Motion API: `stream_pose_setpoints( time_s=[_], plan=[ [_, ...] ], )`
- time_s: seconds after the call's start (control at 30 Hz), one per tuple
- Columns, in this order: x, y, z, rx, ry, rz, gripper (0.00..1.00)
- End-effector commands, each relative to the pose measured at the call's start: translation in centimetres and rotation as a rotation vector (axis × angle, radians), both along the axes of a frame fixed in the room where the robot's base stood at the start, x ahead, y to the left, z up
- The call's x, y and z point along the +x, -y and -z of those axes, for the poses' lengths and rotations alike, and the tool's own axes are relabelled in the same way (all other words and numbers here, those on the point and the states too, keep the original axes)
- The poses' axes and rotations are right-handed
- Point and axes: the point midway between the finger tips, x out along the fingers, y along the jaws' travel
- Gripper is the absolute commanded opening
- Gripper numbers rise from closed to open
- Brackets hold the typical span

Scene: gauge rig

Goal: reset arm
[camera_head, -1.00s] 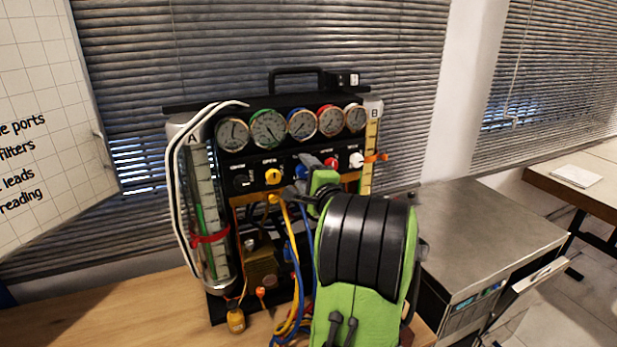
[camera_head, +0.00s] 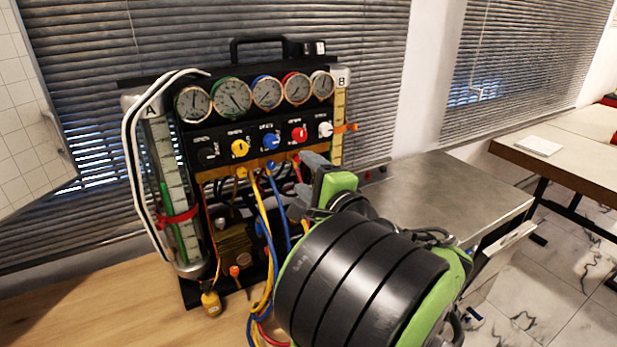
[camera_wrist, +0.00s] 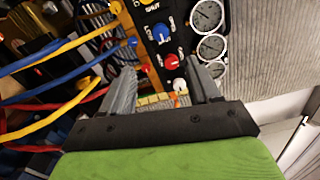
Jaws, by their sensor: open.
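My gripper (camera_head: 307,184) is in front of the lower right part of the gauge rig (camera_head: 215,160). Its grey jaws are open and empty in the wrist view (camera_wrist: 165,85). In that view the red knob (camera_wrist: 171,62) and white knob (camera_wrist: 174,88) show beyond and between the jaws. The rig has a row of several round gauges (camera_head: 267,92). Below them are a yellow knob (camera_head: 240,148), a blue knob (camera_head: 270,141), a red knob (camera_head: 299,133) and a white knob (camera_head: 325,129). My green and black arm hides the rig's lower right.
Yellow, blue and red hoses (camera_head: 266,235) hang from the rig's front beside my arm. A clear cylinder marked A (camera_head: 172,190) stands at left, a yellow scale marked B (camera_head: 338,125) at right. A metal-topped cabinet (camera_head: 440,195) stands right. The wooden table (camera_head: 110,295) is clear at front left.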

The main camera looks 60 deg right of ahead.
Motion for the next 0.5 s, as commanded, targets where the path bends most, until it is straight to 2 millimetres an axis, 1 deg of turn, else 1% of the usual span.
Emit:
stream_pose_setpoints(
  time_s=[0.37,0.43,0.47,0.5],
  plan=[
    [0.0,0.0,0.0,0.001,-0.001,0.0,0.61],
    [0.6,-0.5,0.1,-0.008,-0.019,-0.018,0.61],
    [1.3,-1.1,0.3,-0.02,-0.041,-0.042,0.61],
    [2.6,-2.5,0.7,-0.044,-0.089,-0.091,0.61]
  ],
)
